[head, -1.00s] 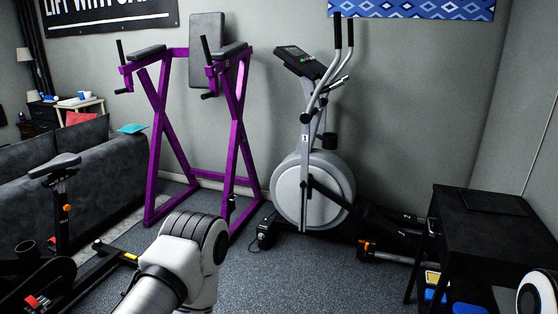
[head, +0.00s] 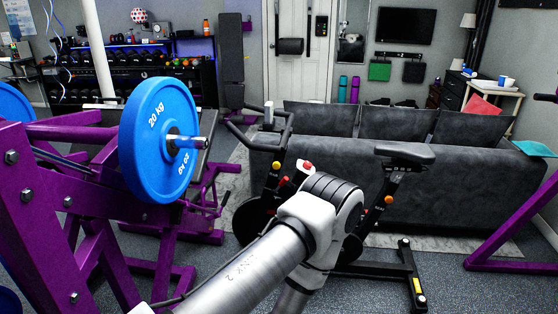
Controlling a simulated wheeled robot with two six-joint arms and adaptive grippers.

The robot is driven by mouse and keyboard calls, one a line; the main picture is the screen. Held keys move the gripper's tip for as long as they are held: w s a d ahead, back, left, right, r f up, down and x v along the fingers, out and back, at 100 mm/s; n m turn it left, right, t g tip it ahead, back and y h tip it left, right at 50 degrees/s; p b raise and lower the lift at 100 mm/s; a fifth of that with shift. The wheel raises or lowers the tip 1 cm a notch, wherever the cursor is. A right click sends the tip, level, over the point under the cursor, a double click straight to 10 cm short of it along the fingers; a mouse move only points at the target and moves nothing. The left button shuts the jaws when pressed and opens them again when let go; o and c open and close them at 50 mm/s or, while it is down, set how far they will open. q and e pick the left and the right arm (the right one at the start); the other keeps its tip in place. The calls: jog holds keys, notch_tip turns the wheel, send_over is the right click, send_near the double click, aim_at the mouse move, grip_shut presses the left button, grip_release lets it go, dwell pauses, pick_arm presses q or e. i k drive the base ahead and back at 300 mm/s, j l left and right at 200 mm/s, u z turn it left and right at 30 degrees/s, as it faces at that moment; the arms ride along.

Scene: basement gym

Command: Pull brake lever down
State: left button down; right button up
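A red knob (head: 307,166) shows on the bike's frame below the handlebars, just above my arm. It may be the brake lever; I cannot tell for sure. A yellow knob (head: 276,166) is left of it. My white and grey arm comes up from the bottom and covers part of the bike's middle. No gripper fingers show, so neither gripper can be seen.
A purple weight machine with a blue 20 kg plate (head: 160,137) stands close on the left. A dark grey sofa (head: 455,195) is behind the bike. Purple frame legs (head: 510,225) are at the right. Some clear floor (head: 450,270) lies at the lower right.

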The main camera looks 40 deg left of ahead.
aim_at(284, 180)
jog(key=i+j, duration=0.45)
jog(key=i+j+u, duration=0.15)
jog(key=i+j, duration=0.25)
jog(key=i, duration=0.15)
jog(key=i+j, duration=0.4)
jog(key=i+u, duration=0.05)
jog(key=i, duration=0.05)
